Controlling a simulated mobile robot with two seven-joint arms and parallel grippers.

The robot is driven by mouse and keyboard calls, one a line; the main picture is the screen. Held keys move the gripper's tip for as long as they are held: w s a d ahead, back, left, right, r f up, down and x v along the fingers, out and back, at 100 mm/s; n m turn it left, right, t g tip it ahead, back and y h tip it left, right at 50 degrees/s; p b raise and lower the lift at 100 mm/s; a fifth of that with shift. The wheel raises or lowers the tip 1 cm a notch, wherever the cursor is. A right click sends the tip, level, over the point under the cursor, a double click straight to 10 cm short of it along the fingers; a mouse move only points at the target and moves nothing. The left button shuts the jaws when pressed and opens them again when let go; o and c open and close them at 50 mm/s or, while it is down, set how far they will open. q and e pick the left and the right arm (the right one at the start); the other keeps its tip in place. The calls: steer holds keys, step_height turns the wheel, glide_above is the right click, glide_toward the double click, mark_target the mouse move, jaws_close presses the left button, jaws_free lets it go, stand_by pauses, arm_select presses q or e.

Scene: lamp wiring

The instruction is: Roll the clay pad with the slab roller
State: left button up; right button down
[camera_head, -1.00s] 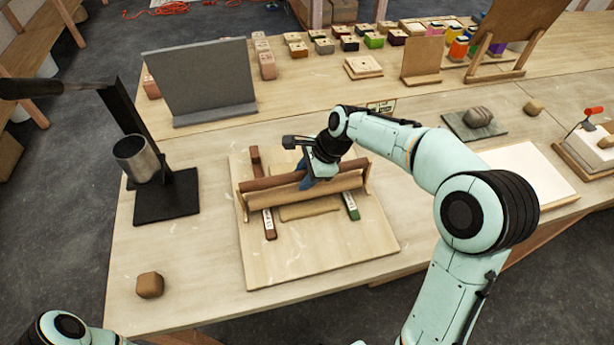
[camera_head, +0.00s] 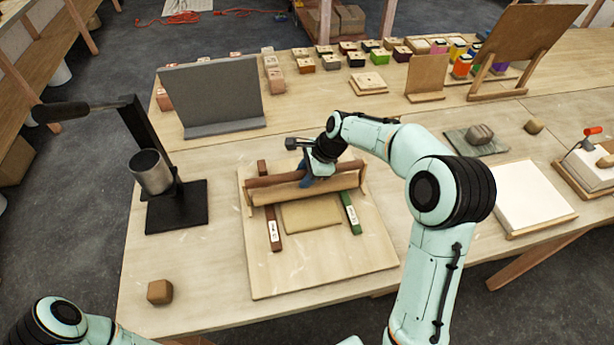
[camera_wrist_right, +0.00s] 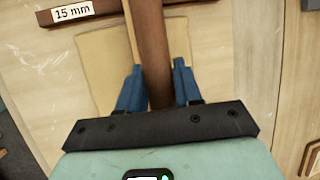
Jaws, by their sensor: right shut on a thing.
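The slab roller (camera_head: 338,182) is a tan cylinder with a dark brown handle bar (camera_head: 273,181) behind it, on end brackets. It lies across the two thickness rails, a brown-red one (camera_head: 274,236) at left and a green one (camera_head: 352,221) at right. The tan clay pad (camera_head: 312,215) lies flat between the rails; its near part shows in front of the roller. My right gripper (camera_head: 307,176) is shut on the handle bar. In the right wrist view its blue fingers (camera_wrist_right: 157,88) flank the bar (camera_wrist_right: 151,45). My left gripper is out of view.
A wooden board (camera_head: 320,268) lies under the rails. A black press stand (camera_head: 178,208) with a metal cylinder is at left. A brown lump (camera_head: 160,292) sits front left. A grey upright panel (camera_head: 212,98) stands behind, and a white slab (camera_head: 535,195) lies at right.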

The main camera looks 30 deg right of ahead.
steer(key=shift+w+d+f+p, duration=0.15)
steer(key=shift+w+p, duration=0.15)
steer(key=shift+w, duration=0.45)
steer(key=shift+w+d, duration=0.1)
steer(key=shift+w, duration=0.45)
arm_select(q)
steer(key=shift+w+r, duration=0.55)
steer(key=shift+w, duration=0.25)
arm_select(e)
steer(key=shift+w+d, duration=0.25)
steer(key=shift+w, duration=0.85)
